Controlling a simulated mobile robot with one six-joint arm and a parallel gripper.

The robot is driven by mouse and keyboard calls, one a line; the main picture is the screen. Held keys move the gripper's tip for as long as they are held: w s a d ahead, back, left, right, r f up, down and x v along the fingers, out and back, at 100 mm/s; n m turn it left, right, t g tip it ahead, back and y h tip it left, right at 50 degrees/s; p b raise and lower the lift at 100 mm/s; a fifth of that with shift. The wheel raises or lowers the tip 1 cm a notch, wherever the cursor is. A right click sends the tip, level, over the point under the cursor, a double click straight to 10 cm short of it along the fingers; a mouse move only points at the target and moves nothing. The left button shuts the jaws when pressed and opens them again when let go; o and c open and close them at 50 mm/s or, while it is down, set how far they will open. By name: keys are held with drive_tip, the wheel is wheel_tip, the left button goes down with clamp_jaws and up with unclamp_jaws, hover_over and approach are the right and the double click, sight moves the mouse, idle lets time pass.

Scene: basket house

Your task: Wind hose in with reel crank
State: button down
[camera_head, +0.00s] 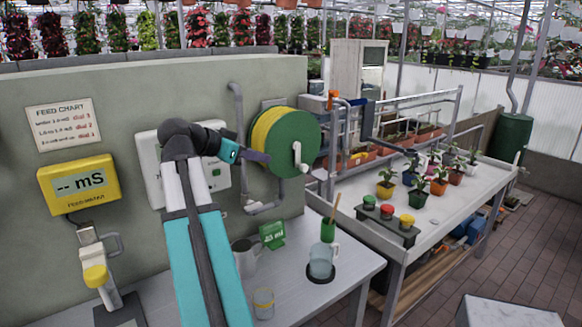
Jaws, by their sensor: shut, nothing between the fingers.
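A hose reel (284,142) with green round sides and a yellow hose wound on it is mounted on the grey-green wall. Its white crank (299,158) sits on the reel's right face, its handle pointing down. My gripper (264,157) is shut and empty, just left of the reel's face, with its tips near the reel's lower left. I cannot tell whether the tips touch the reel. My arm covers part of a white wall box behind it.
A yellow feed meter (79,184) and feed chart (63,124) hang on the wall at left. A potting table (455,216) with several plants stands at right.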

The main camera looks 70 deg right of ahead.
sight(302, 169)
drive_tip(key=shift+s+d, duration=0.1)
drive_tip(key=shift+d, duration=0.05)
drive_tip(key=p+x, duration=0.4)
drive_tip(key=x, duration=0.9)
drive_tip(key=shift+d+f+p, duration=0.25)
drive_tip(key=shift+d+p, duration=0.05)
drive_tip(key=shift+d+f, duration=0.1)
drive_tip(key=shift+s+d+f+b, duration=0.35)
drive_tip(key=shift+d+b, duration=0.05)
drive_tip(key=shift+b, duration=0.7)
drive_tip(key=shift+r, duration=0.1)
drive_tip(key=shift+a, duration=0.1)
